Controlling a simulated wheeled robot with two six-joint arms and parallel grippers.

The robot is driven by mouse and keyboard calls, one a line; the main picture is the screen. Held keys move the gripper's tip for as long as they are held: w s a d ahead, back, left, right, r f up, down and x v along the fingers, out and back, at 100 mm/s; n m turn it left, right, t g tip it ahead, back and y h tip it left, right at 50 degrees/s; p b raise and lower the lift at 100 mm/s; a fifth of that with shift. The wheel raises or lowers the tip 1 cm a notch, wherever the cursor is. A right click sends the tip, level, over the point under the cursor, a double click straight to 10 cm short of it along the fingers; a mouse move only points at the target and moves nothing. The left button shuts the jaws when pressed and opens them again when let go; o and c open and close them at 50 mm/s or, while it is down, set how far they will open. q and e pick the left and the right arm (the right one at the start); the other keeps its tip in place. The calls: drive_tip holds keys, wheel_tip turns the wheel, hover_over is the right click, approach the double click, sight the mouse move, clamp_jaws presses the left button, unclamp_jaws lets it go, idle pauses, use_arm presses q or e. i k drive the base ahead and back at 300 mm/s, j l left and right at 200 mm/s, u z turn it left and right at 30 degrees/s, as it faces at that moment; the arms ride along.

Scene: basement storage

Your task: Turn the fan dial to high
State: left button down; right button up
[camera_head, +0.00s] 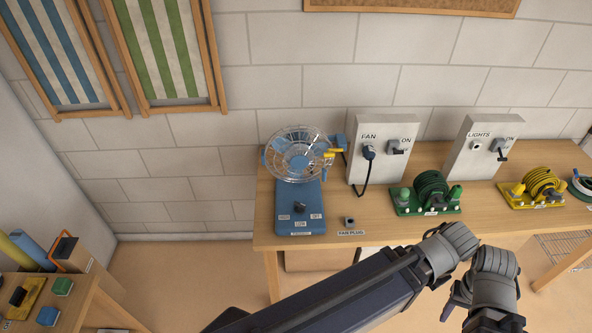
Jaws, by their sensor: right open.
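A blue fan (300,157) with a round wire cage stands at the left end of the wooden workbench. Its black dial (299,208) is on the sloped blue base (313,190). Small labels sit around the dial, and their text and the dial's pointing direction are too small to read surely.
A white FAN box (378,174) has a black plug in its socket and a switch marked ON. Beside it stand green (430,193) and yellow (541,188) cord reels and a LIGHTS box (469,160). Bare bench top (268,236) lies left of the fan base.

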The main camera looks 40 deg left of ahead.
sight(300, 209)
drive_tip(key=u, duration=1.4)
drive_tip(key=k+l+u, duration=0.15)
drive_tip(key=k, duration=0.55)
drive_tip(key=i+l+z, duration=0.15)
drive_tip(key=l, duration=0.25)
drive_tip(key=i+l+z, duration=0.15)
drive_tip(key=l, duration=0.2)
drive_tip(key=i+l+z, duration=0.15)
drive_tip(key=i+l, duration=0.1)
drive_tip(key=l, duration=0.1)
